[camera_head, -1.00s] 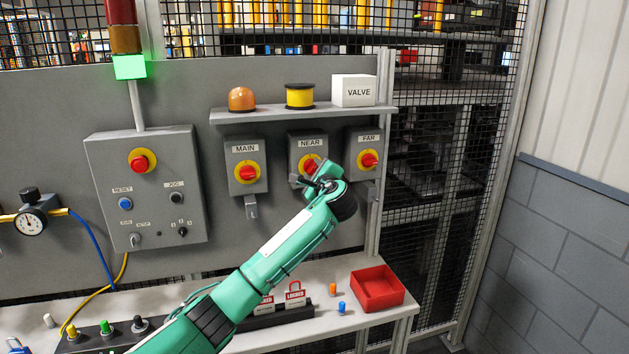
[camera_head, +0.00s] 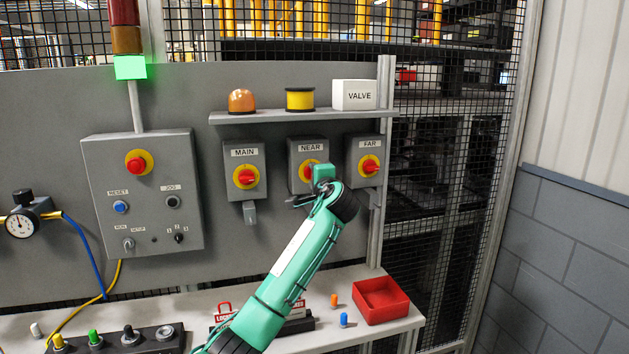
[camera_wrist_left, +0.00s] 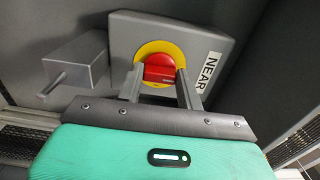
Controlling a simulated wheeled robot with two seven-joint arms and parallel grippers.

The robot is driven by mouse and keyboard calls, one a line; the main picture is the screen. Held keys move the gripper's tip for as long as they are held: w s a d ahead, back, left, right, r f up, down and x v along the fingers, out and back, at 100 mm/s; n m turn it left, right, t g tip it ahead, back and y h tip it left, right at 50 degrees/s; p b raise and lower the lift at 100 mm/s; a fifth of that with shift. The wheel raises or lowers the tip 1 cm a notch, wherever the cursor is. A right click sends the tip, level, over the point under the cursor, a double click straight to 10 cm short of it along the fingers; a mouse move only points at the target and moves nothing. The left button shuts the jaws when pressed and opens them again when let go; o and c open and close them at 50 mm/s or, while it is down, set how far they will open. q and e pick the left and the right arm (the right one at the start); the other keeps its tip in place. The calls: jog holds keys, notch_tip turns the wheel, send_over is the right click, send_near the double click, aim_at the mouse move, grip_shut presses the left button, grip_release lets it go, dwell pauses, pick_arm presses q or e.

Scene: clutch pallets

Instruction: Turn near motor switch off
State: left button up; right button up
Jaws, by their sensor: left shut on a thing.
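The NEAR motor switch is a grey box (camera_head: 295,183) with a red rotary knob on a yellow disc, between the MAIN and FAR boxes. In the left wrist view the red knob (camera_wrist_left: 159,70) sits between the two fingers of my left gripper (camera_wrist_left: 160,88), and the gripper is shut on it. In the head view my left gripper (camera_head: 316,172) is at the front of the NEAR box, and my wrist hides part of the knob. The NEAR label (camera_wrist_left: 209,73) lies sideways in the wrist view. My right gripper is not in view.
The MAIN switch (camera_head: 245,177) is on the left and the FAR switch (camera_head: 369,167) on the right. A shelf (camera_head: 270,116) runs above them. Below, a red bin (camera_head: 381,301) and small pegs stand on the bench. A control box (camera_head: 150,225) hangs further left.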

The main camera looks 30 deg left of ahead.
pick_arm(q)
jog(key=shift+f, duration=0.1)
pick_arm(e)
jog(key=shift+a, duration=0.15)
pick_arm(q)
jog(key=o, duration=1)
jog(key=b+v, duration=0.3)
jog(key=v, duration=1)
jog(key=shift+s+d+b, duration=0.25)
jog(key=shift+s+b, duration=0.05)
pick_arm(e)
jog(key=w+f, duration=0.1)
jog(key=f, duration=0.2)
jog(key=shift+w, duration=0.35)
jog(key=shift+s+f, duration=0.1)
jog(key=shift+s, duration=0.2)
